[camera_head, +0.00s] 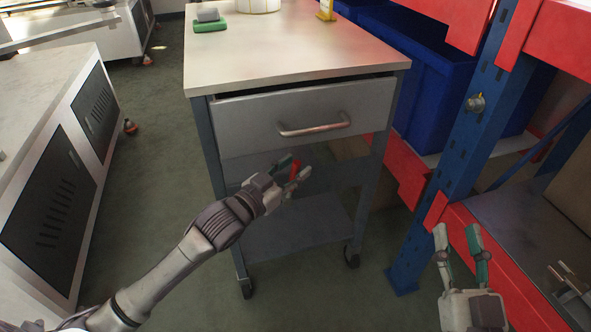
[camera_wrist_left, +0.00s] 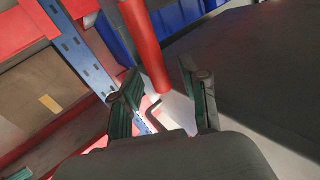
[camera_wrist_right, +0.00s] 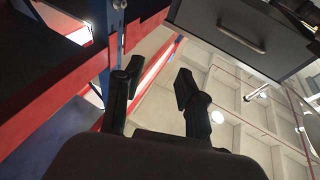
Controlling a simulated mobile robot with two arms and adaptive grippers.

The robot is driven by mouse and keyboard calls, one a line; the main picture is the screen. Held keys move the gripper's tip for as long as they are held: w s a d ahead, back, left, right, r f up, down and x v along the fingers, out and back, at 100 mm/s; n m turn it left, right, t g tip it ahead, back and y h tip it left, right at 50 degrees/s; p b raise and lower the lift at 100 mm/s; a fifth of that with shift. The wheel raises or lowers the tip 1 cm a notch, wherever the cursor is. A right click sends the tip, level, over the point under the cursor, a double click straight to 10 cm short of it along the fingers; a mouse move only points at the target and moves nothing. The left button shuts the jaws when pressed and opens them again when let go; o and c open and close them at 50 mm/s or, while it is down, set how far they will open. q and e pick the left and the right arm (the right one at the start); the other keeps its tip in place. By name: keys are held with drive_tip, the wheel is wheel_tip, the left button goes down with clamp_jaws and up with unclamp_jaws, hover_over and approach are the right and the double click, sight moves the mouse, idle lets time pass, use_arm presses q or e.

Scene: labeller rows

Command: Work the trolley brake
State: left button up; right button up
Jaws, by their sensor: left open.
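The trolley (camera_head: 300,60) is a grey cart with a light top, a drawer with a bar handle (camera_head: 315,127), lower shelves and castors. A red lever (camera_head: 296,167), which looks like the brake lever, shows just under the drawer; it is a red rod (camera_wrist_left: 147,45) in the left wrist view. My left gripper (camera_head: 297,171) is open at the lever. The rod's end lies between its fingers (camera_wrist_left: 160,85) in the picture; I cannot tell whether they touch it. The lever's mount is hidden. My right gripper (camera_head: 457,232) is open and empty, low at the right.
A rack with a blue upright (camera_head: 470,140) and red beams (camera_head: 490,260) stands right of the trolley, close to my right gripper. Blue bins (camera_head: 430,90) stand behind. A green and grey block (camera_head: 209,22) is on the trolley top. Floor is free at left.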

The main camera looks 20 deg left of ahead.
use_arm(q)
drive_tip(key=shift+w+d, duration=0.2)
drive_tip(key=shift+w, duration=0.25)
clamp_jaws()
